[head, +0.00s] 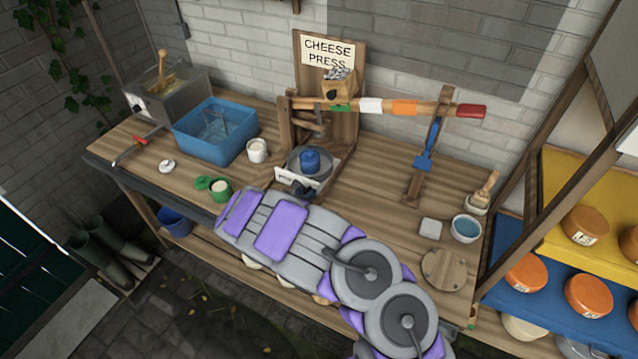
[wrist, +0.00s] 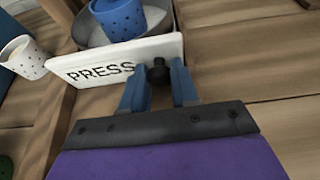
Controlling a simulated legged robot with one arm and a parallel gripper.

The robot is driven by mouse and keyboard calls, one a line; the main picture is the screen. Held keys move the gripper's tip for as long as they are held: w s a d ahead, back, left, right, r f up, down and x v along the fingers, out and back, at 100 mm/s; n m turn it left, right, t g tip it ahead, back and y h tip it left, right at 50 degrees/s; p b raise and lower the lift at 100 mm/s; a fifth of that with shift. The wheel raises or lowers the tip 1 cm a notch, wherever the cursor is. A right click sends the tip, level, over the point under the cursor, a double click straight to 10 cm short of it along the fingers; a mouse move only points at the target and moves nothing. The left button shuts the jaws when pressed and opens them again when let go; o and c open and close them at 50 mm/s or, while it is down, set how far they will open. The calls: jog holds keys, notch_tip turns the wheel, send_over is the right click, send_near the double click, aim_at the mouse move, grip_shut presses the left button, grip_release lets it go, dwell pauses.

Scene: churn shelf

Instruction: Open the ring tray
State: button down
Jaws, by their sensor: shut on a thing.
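The ring tray shows in the wrist view as a white front panel (wrist: 112,62) lettered "PRESS", with a dark round knob (wrist: 158,70). Behind the panel a grey round pan or ring holds a blue perforated mould (wrist: 120,16). In the head view the tray's white front (head: 284,174) is at the foot of the cheese press, with the blue mould (head: 310,160) behind it. My gripper (wrist: 157,82) has its two blue fingers on either side of the knob, shut on it. In the head view my arm hides part of the tray front.
A wooden press frame with a striped lever (head: 375,106) stands behind the tray. A white perforated cup (head: 257,150) and a green cup (head: 221,189) are to the left, with a blue basin (head: 214,140) beyond. A grey block and a water bowl (head: 466,228) stand at right.

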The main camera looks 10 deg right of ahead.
jog(key=s+a+p, duration=0.1)
jog(key=s+a, duration=0.1)
jog(key=s, duration=0.1)
jog(key=s+a+p, duration=0.1)
jog(key=s+a, duration=0.2)
jog(key=shift+s+a+r, duration=0.1)
jog(key=shift+s+a, duration=0.05)
jog(key=shift+s, duration=0.15)
jog(key=shift+s+a+p, duration=0.2)
jog(key=shift+s+p, duration=0.15)
jog(key=shift+s, duration=0.25)
jog(key=shift+a, duration=0.1)
jog(key=c, duration=1.1)
grip_release()
jog(key=shift+a, duration=0.1)
jog(key=shift+c, duration=0.2)
jog(key=p+v, duration=0.3)
jog(key=v, duration=1.4)
jog(key=shift+a+f, duration=0.25)
jog(key=shift+a, duration=0.05)
